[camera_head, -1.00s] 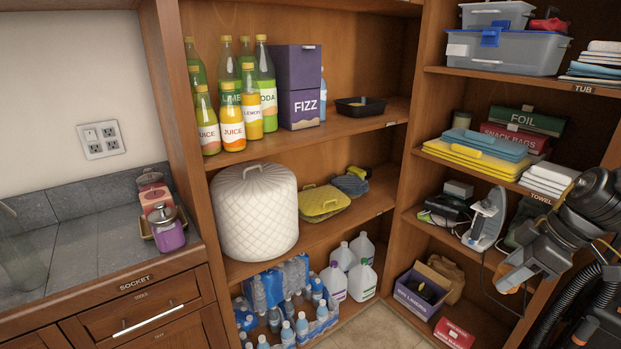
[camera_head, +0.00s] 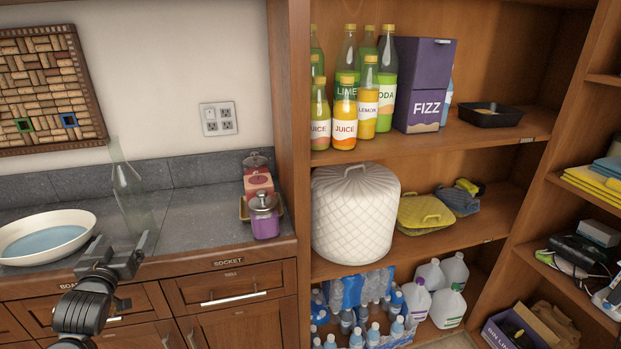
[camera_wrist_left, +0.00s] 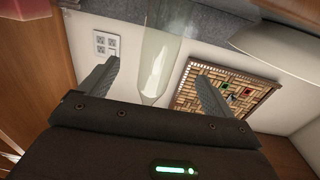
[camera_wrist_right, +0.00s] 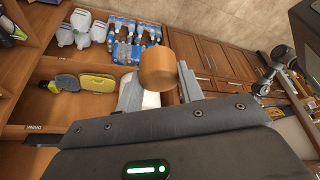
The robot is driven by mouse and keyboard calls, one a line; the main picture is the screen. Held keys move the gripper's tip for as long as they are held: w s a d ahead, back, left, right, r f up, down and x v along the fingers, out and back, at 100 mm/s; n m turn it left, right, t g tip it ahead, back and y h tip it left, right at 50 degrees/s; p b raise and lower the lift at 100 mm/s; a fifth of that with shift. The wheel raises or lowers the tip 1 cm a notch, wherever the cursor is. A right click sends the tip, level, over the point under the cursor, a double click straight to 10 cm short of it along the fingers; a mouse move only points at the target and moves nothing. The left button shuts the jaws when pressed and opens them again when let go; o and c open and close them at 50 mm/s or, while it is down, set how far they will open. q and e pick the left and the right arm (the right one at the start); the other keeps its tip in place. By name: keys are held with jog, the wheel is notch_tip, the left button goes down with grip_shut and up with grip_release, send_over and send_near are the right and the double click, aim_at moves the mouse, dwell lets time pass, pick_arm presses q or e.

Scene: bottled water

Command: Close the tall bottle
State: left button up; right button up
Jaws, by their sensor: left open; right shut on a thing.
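The tall bottle (camera_head: 130,192) is clear glass and stands upright on the grey counter, right of a bowl. Its narrow neck shows no stopper. My left gripper (camera_head: 124,254) is open, in front of and below the bottle's body. In the left wrist view the bottle (camera_wrist_left: 157,62) appears neck down between the open fingers (camera_wrist_left: 152,78); I cannot tell whether it touches them. My right gripper (camera_wrist_right: 160,88) is outside the head view. The right wrist view shows it shut on a light brown cork stopper (camera_wrist_right: 158,70), held clear of the shelves.
A white bowl (camera_head: 46,238) with a blue inside stands left of the bottle. A cork board (camera_head: 48,88) hangs behind. A cabinet upright (camera_head: 291,120) separates counter and shelves. The counter between bottle and jar is clear.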

aim_at(133, 220)
jog(key=shift+w, duration=0.25)
pick_arm(q)
jog(key=p+x, duration=0.1)
jog(key=x, duration=0.6)
jog(key=shift+f, duration=0.15)
pick_arm(e)
jog(key=shift+r, duration=0.55)
jog(key=shift+s, duration=0.1)
pick_arm(q)
jog(key=shift+w, duration=0.1)
pick_arm(e)
jog(key=shift+r, duration=0.1)
pick_arm(q)
jog(key=p+x, duration=0.1)
jog(key=x, duration=0.3)
jog(key=shift+w+a+p, duration=0.1)
jog(key=shift+a+p, duration=0.05)
jog(key=shift+p, duration=0.2)
pick_arm(e)
jog(key=shift+r, duration=0.7)
pick_arm(q)
jog(key=shift+w+a, duration=0.1)
jog(key=shift+w, duration=0.25)
jog(key=shift+c, duration=0.4)
